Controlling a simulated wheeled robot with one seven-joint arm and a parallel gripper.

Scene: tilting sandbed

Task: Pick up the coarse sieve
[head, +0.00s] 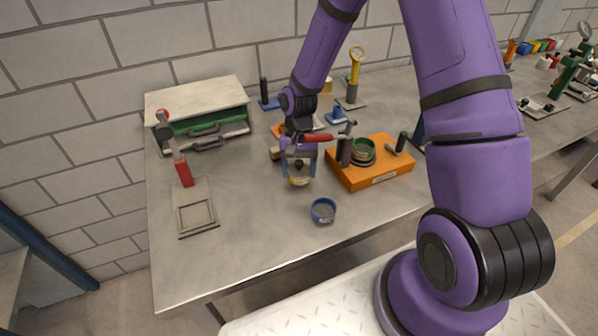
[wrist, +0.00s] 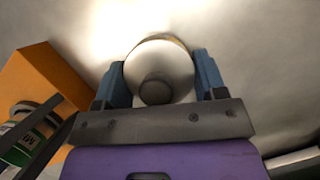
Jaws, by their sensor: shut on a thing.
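My gripper (head: 299,172) is shut on a pale, round-topped thing (head: 299,181) just above or on the bench; I cannot tell which. In the wrist view that thing (wrist: 160,62) has a dark knob and a thin brass-coloured edge, between the blue fingers of my gripper (wrist: 165,80). I cannot tell whether it is a sieve. A green-banded round stack (head: 363,151), possibly sieves, sits on an orange base (head: 380,181) to the right. A small blue ring-shaped dish (head: 323,210) with grey inside stands on the bench in front. Which of these is the coarse sieve is not clear.
A red-handled press with a square frame (head: 198,215) stands at the left. A pale-topped box (head: 197,98) is behind it. A yellow stand with a gauge (head: 355,75) is at the back. The bench (head: 255,255) is clear at the front left.

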